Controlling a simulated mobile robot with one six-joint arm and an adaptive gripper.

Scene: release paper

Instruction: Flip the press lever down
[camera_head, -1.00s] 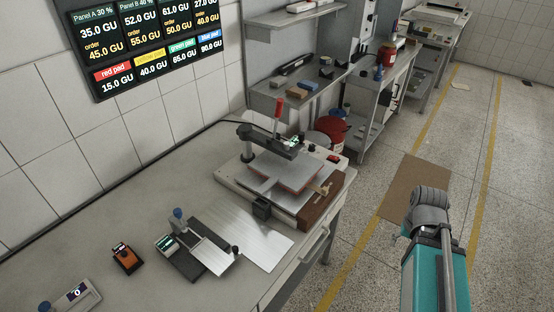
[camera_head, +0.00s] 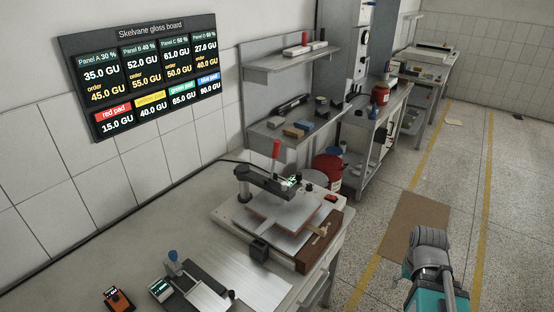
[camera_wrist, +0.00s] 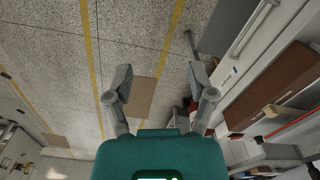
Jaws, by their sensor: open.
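The press (camera_head: 262,238) stands on the bench in the head view. Its red-handled lever (camera_head: 275,149) points upright above the dark press arm (camera_head: 262,183). A flat grey plate lies under the press arm. My own arm shows at the lower right of the head view, over the floor, well apart from the press; its fingers are not clear there. In the wrist view my gripper (camera_wrist: 160,84) is open and empty, its two fingers spread above the floor. The wrist view shows the brown front block of the press (camera_wrist: 272,87) at the right.
A gloss board (camera_head: 145,75) hangs on the wall. Shelves (camera_head: 295,130) with pads and a red bucket (camera_head: 327,166) stand behind the press. Small devices, including an orange one (camera_head: 117,299), lie on the bench (camera_head: 95,265). The floor right of the bench is open.

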